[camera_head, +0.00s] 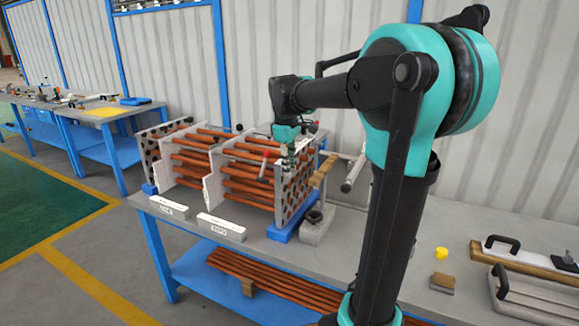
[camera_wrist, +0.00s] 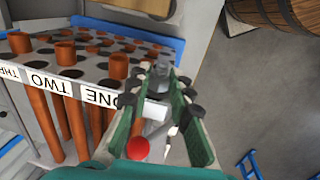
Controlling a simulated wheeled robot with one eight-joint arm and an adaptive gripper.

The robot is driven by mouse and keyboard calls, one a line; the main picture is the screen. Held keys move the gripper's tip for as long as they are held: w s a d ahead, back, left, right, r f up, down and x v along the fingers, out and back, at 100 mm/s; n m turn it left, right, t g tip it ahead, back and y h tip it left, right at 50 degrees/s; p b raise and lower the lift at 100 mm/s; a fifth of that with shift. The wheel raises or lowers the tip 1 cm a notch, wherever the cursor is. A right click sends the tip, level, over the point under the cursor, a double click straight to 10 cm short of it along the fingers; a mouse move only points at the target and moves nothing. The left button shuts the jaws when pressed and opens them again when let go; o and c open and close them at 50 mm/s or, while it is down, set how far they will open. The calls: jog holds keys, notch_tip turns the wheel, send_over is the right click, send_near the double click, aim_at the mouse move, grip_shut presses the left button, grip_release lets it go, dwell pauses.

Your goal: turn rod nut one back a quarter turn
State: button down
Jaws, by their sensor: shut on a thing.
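The flanged shell assembly (camera_head: 225,170) stands on the bench, with copper-coloured rods running through upright pale plates. In the wrist view, its drilled end plate (camera_wrist: 98,68) carries the labels TWO (camera_wrist: 48,82) and ONE (camera_wrist: 100,96). My gripper (camera_head: 289,160) is at the right-hand end plate. In the wrist view, my gripper (camera_wrist: 160,78) lies beside the label ONE, with its green fingers closed around a small grey metal piece (camera_wrist: 155,108), seemingly rod nut one. The fingers partly hide it. A red round end (camera_wrist: 138,148) shows between the fingers; what it belongs to is unclear.
Blue supports (camera_head: 283,230) sit under the shell. A grey block with a dark ring (camera_head: 316,222) stands close to the right end. White labelled bars (camera_head: 220,226) lie in front. A yellow piece (camera_head: 441,253) and handled plates (camera_head: 530,300) are farther right.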

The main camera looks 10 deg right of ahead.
jog(key=t, duration=0.1)
jog(key=t+h, duration=0.1)
jog(key=shift+s+a+f+t+h, duration=0.1)
jog(key=shift+s+a+t+h, duration=0.2)
jog(key=shift+t+h, duration=0.1)
jog(key=shift+s+a+f+t+h, duration=0.1)
jog(key=shift+f+t+h, duration=0.15)
jog(key=shift+t+h, duration=1.2)
jog(key=shift+s+a+f+t+h, duration=0.1)
jog(key=shift+f+t+h, duration=0.15)
jog(key=shift+t+h, duration=1.15)
jog(key=shift+s+a+f+t+h, duration=0.2)
jog(key=shift+t+h, duration=0.55)
jog(key=shift+t, duration=1.3)
jog(key=shift+w+d, duration=0.1)
jog(key=c, duration=1.4)
grip_release()
jog(key=shift+f, duration=0.1)
jog(key=shift+o, duration=0.2)
jog(key=f+v, duration=0.1)
jog(key=v, duration=1.1)
jog(key=shift+r, duration=0.35)
